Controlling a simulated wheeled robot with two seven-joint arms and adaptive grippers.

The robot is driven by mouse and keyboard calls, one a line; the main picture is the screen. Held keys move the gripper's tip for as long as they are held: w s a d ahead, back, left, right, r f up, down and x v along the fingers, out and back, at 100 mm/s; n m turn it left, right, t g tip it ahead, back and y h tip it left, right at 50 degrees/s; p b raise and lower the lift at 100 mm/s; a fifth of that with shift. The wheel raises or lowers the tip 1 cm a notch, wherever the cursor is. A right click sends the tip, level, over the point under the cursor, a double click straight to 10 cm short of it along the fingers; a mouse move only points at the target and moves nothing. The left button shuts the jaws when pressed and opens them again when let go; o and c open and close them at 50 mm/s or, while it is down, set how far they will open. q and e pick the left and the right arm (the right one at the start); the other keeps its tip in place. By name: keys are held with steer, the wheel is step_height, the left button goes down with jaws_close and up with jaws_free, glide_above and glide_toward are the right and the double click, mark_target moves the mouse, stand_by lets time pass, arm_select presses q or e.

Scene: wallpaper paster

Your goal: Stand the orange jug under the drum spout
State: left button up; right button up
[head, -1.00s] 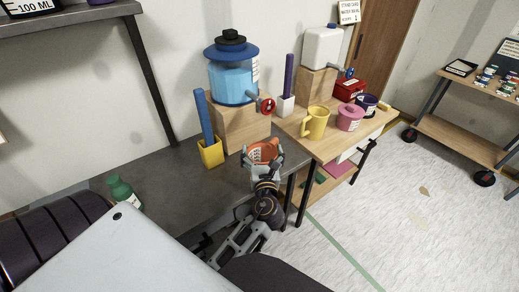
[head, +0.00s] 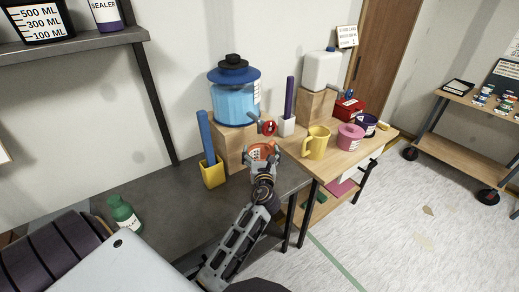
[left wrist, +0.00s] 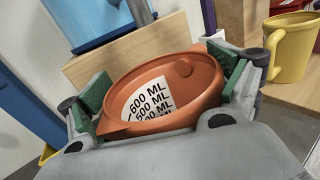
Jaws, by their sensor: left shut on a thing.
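The orange jug (head: 263,150) is held in my left gripper (head: 263,158), near the front of the wooden block under the blue drum. In the left wrist view the jug (left wrist: 165,92) fills the middle, with volume marks on its inner wall and a finger on each side. The blue drum (head: 235,102) stands on the wooden block (head: 230,140). Its spout with a red tap (head: 268,128) sticks out to the right, just above and behind the jug in the head view. I cannot tell whether the jug's base touches the table. My right gripper is not in view.
A yellow holder (head: 213,174) with a blue roll stands left of the block. A yellow mug (head: 317,143), a pink pot (head: 350,137) and a white drum (head: 321,70) are on the right table. A green bottle (head: 124,213) stands at left. The dark table (head: 175,200) is clear between.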

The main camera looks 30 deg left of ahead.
mark_target(260, 153)
arm_select(q)
steer(key=x, duration=0.5)
steer(key=shift+w+a, duration=0.1)
steer(key=shift+w, duration=0.05)
steer(key=shift+w+a, duration=0.25)
steer(key=shift+w, duration=0.05)
steer(key=shift+w+a, duration=0.15)
steer(key=shift+w, duration=0.05)
steer(key=shift+f+b, duration=0.5)
steer(key=shift+f, duration=1.35)
steer(key=o, duration=1.2)
steer(key=shift+o, duration=0.2)
steer(key=shift+s, duration=0.1)
steer(key=shift+s+d, duration=0.35)
steer(key=v, duration=0.8)
steer(key=shift+s+d, duration=0.2)
steer(key=shift+s, duration=0.1)
steer(key=shift+s+d, duration=0.4)
steer(key=shift+s, duration=0.15)
steer(key=shift+s+d, duration=0.3)
steer(key=shift+s, duration=0.1)
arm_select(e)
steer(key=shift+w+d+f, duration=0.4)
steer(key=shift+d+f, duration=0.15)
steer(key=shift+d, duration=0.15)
